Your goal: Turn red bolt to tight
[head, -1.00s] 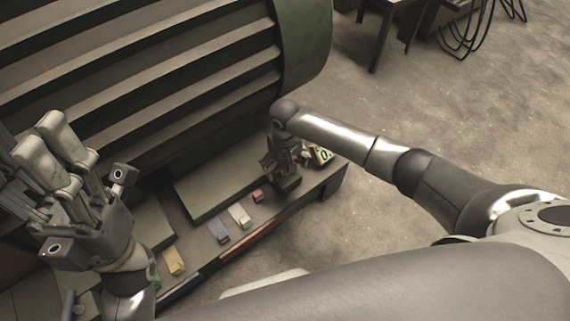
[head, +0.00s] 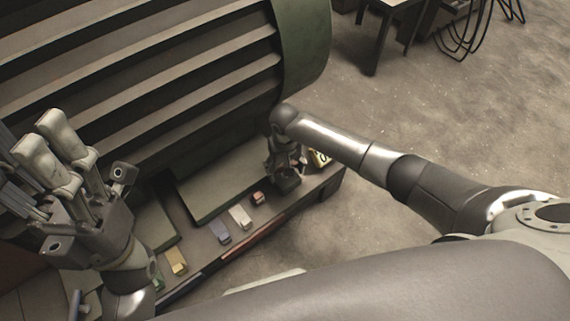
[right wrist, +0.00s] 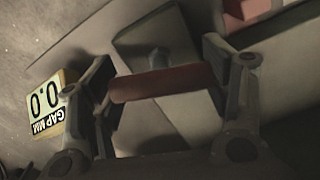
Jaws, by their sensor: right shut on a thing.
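The red bolt shows as a red bar (right wrist: 158,83) in the right wrist view, in front of a dark plate with a grey-blue stud (right wrist: 158,57). My right gripper (right wrist: 165,85) is shut on the red bar, with a finger at each end. In the head view my right gripper (head: 284,160) is small and dark at the right end of the bench, and hides the bolt there. My left gripper (head: 50,150) is raised at the left, away from the bolt; its jaw gap is unclear. A yellow-edged gap display (right wrist: 46,115) reads 0.0; it partly shows in the head view (head: 319,158).
A bench (head: 192,238) carries several small coloured blocks, among them a yellow one (head: 177,261), a blue-grey one (head: 220,231) and a white one (head: 240,216). A large ribbed green-edged machine (head: 304,45) stands behind. Open floor (head: 450,130) lies to the right.

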